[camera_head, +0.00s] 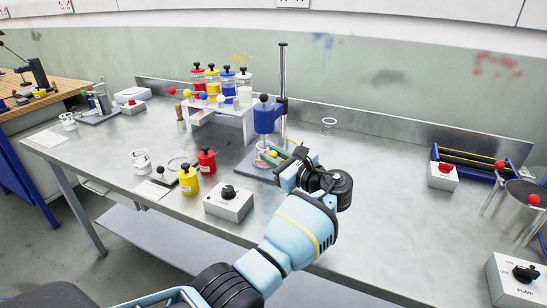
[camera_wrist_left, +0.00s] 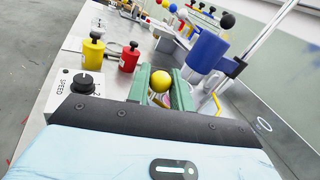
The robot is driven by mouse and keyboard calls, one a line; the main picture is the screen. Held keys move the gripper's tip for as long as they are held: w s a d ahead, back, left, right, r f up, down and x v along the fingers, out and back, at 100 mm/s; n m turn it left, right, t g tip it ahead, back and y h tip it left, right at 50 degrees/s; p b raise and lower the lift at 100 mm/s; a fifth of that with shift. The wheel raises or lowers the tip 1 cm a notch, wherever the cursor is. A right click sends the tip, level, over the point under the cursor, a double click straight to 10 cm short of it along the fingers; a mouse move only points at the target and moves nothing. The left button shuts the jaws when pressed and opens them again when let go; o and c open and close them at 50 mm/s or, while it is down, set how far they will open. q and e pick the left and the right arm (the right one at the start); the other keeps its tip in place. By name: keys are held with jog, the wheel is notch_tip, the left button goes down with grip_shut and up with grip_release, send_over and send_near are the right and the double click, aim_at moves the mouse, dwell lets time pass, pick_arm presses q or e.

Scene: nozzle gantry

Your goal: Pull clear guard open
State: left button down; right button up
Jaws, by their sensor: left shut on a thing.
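My left gripper (camera_head: 281,158) has its green fingers on either side of a yellow ball knob (camera_wrist_left: 160,81) and is shut on it. The yellow knob also shows between the fingertips in the head view (camera_head: 273,153), low at the front of the nozzle stand. The blue nozzle body (camera_head: 266,118) with a black ball on top hangs above and behind the knob on an upright post (camera_head: 282,75). The clear guard itself is hard to make out, and I cannot tell how far open it is. My right gripper is not in view.
A grey SPEED box (camera_head: 229,203) stands front left of the stand. Yellow (camera_head: 190,181) and red (camera_head: 207,162) bottles stand left of it. A white rack (camera_head: 222,113) with several coloured bottles is behind. The bench right of my arm is mostly clear as far as the PUMP box (camera_head: 516,283).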

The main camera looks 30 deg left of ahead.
pick_arm(q)
jog(key=shift+d+f, duration=0.1)
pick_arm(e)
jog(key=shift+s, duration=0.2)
pick_arm(q)
jog(key=c, duration=1.6)
grip_release()
jog(key=shift+o, duration=0.2)
jog(key=v, duration=0.7)
jog(key=shift+d, duration=0.4)
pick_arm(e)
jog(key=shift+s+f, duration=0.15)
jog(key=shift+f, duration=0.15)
